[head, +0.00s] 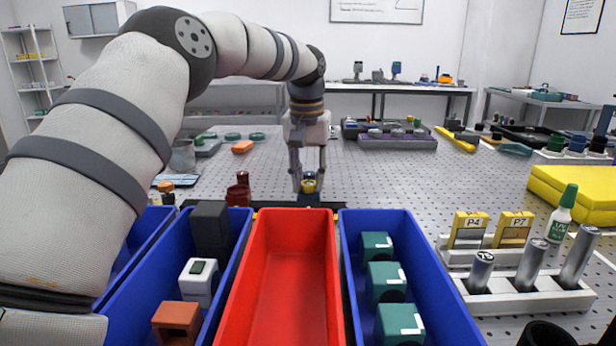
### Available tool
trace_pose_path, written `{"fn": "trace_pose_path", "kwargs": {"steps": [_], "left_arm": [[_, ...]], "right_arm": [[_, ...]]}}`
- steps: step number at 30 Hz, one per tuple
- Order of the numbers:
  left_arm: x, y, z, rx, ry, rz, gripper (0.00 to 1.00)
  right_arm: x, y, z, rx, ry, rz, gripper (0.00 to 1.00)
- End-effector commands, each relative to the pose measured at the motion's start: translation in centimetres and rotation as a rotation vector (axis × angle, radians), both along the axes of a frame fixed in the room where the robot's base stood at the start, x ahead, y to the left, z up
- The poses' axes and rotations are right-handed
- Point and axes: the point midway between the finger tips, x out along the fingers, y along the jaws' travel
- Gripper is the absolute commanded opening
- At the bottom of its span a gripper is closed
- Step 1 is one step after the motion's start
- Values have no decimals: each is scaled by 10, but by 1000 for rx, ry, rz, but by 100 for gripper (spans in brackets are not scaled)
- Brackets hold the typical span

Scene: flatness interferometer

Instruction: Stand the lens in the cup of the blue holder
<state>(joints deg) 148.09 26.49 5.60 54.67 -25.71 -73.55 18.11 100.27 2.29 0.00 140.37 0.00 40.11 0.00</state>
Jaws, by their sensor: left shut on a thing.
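My left gripper (309,186) reaches down over the far side of the bins, fingers pointing down. It is shut on a small yellow piece (309,184) with a bluish middle, which looks like the lens. The piece is low, just above or touching a dark strip (270,205) behind the bins; I cannot tell which. The fingers hide its sides. I cannot make out the cup of the blue holder; part of it may be hidden there. My right gripper is not in view.
An empty red bin (290,285) stands in front, between a blue bin (415,235) with teal blocks and a blue bin (150,270) with mixed blocks. A dark red piece (239,192) stands left of the gripper. Racks (530,295) stand at right.

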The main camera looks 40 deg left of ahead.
Motion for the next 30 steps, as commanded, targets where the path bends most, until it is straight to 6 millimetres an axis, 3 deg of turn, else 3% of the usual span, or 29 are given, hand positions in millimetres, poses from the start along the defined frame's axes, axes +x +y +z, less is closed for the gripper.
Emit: {"fn": "trace_pose_path", "kwargs": {"steps": [17, 18, 20, 30], "left_arm": [[-3, -1, -18, -8, 27, 0, 2], [-3, -1, -18, -8, 28, 0, 33], [-3, -1, -19, -8, 28, 0, 47], [-2, -1, -16, -6, 23, 0, 50]], "right_arm": [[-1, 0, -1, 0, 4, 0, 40], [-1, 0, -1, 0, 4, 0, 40], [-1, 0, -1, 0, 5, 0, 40], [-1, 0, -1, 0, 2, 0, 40]]}}
